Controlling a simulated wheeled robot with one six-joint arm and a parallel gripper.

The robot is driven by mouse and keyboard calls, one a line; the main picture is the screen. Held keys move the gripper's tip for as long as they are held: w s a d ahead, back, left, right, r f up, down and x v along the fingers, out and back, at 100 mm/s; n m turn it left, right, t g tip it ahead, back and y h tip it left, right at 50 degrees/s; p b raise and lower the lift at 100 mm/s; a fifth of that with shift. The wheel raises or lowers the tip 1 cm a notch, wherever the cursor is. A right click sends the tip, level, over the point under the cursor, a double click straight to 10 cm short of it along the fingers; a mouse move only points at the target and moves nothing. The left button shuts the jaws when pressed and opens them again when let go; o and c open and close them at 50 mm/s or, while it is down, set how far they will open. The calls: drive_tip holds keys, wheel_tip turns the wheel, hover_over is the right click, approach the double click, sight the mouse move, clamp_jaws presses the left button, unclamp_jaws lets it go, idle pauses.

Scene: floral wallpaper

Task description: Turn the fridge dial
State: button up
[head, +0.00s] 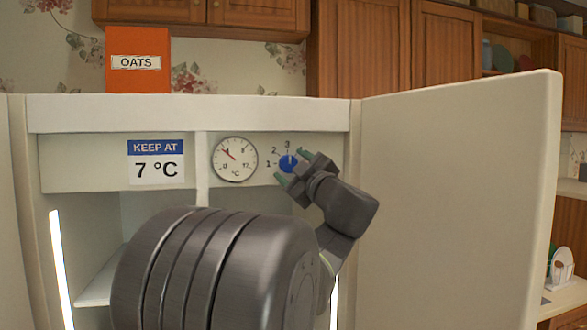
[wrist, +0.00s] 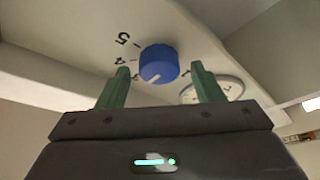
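The fridge dial (head: 287,162) is a round blue knob on the white panel inside the fridge, with the numbers 1, 2 and 3 visible beside it. Its white mark appears to point up, near the 3. The dial also shows in the wrist view (wrist: 159,64), with more numbers around it. My gripper (head: 294,168) is open, its green fingers on either side of the dial. In the wrist view a gap shows between each finger and the knob; I cannot tell whether the tips reach its depth. Part of the number scale is hidden behind the gripper.
A round thermometer (head: 235,159) and a sign (head: 156,162) reading "KEEP AT 7 °C" are left of the dial. The fridge door (head: 450,200) stands open at the right. An orange oats box (head: 138,78) stands on top of the fridge.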

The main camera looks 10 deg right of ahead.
drive_tip(key=b+v, duration=0.3)
drive_tip(key=v, duration=1.1)
drive_tip(key=shift+w+r, duration=0.15)
drive_tip(key=p+x, duration=0.3)
drive_tip(key=x, duration=1)
drive_tip(key=shift+w+a, duration=0.15)
drive_tip(key=shift+w, duration=0.15)
